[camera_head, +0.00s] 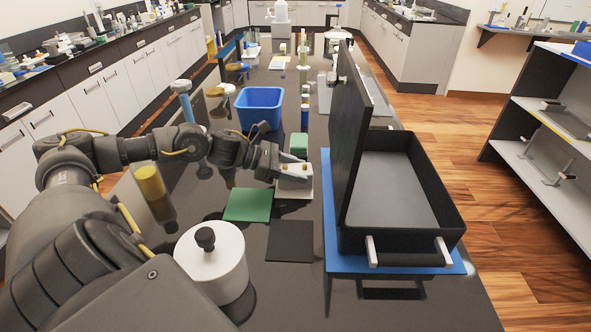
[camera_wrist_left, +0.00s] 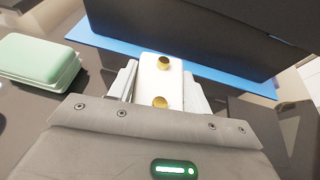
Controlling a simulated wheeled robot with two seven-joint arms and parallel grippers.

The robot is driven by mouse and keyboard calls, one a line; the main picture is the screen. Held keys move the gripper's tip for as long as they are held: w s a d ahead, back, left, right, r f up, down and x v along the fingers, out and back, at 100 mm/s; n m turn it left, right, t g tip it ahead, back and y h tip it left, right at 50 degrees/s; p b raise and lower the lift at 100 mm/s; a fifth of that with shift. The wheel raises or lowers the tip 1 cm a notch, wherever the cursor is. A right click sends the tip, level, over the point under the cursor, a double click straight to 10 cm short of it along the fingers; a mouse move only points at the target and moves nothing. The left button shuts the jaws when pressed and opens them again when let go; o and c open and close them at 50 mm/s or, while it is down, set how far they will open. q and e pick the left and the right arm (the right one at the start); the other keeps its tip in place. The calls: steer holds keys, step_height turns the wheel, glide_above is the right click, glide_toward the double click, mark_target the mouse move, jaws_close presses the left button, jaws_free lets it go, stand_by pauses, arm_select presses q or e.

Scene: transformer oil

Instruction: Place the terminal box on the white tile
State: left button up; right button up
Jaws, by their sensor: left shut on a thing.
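The terminal box is a small white block with two brass knobs (camera_wrist_left: 160,84). My left gripper (camera_head: 292,172) is shut on it, with a finger on each side; the box also shows in the head view (camera_head: 298,170). The white tile (camera_head: 296,193) lies on the dark bench just under the gripper, mostly covered by it and the box. I cannot tell whether the box touches the tile. My right gripper is not in view.
A green tile (camera_head: 248,204) and a black tile (camera_head: 291,241) lie close by. A mint-green box (camera_head: 298,143) stands just behind. An open black case (camera_head: 400,190) on a blue mat (camera_head: 332,245) is right. A blue bin (camera_head: 259,107) and white lidded pot (camera_head: 212,262) stand nearby.

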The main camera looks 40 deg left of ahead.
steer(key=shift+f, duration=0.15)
arm_select(q)
steer(key=o, duration=1.5)
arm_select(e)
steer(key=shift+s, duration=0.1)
arm_select(q)
steer(key=shift+o, duration=0.2)
steer(key=v, duration=0.6)
steer(key=p+v, duration=0.3)
steer(key=v, duration=0.1)
steer(key=shift+s+a+r, duration=0.1)
steer(key=shift+r, duration=0.05)
steer(key=shift+s+a, duration=0.15)
steer(key=shift+a, duration=0.05)
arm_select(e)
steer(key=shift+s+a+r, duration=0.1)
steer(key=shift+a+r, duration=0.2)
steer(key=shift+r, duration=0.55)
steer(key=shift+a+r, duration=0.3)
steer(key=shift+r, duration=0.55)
